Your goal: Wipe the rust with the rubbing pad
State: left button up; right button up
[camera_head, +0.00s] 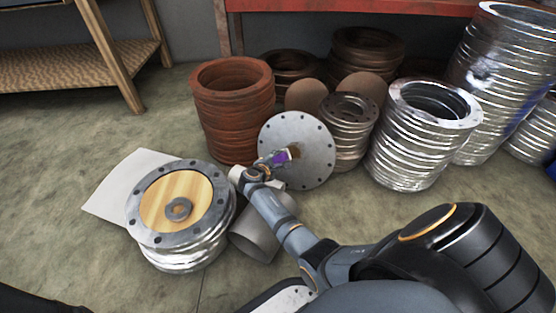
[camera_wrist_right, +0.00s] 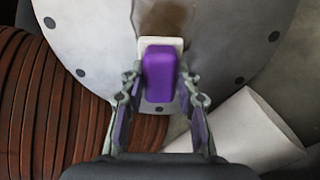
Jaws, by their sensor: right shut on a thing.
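A grey round metal plate (camera_head: 312,170) with bolt holes leans among the pipe flanges; it fills the top of the right wrist view (camera_wrist_right: 95,40). A brown rust patch (camera_wrist_right: 165,18) is on its face, and a bit of it shows in the head view (camera_head: 295,150). My right gripper (camera_head: 270,162) is shut on the rubbing pad (camera_head: 281,157), which has a purple grip (camera_wrist_right: 159,75) and a pale base (camera_wrist_right: 150,43). The pad is at the lower edge of the rust and looks to be against the plate; exact contact is unclear. My left gripper is out of view.
A rusty ribbed pipe (camera_head: 233,115) stands left of the plate, and silver ribbed pipes (camera_head: 410,150) stand right. A flange stack with a wooden disc (camera_head: 165,195) is at front left, beside a grey cylinder (camera_head: 260,238).

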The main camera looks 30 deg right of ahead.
jog(key=shift+b+x, duration=0.5)
jog(key=shift+x, duration=0.45)
dwell(0.3)
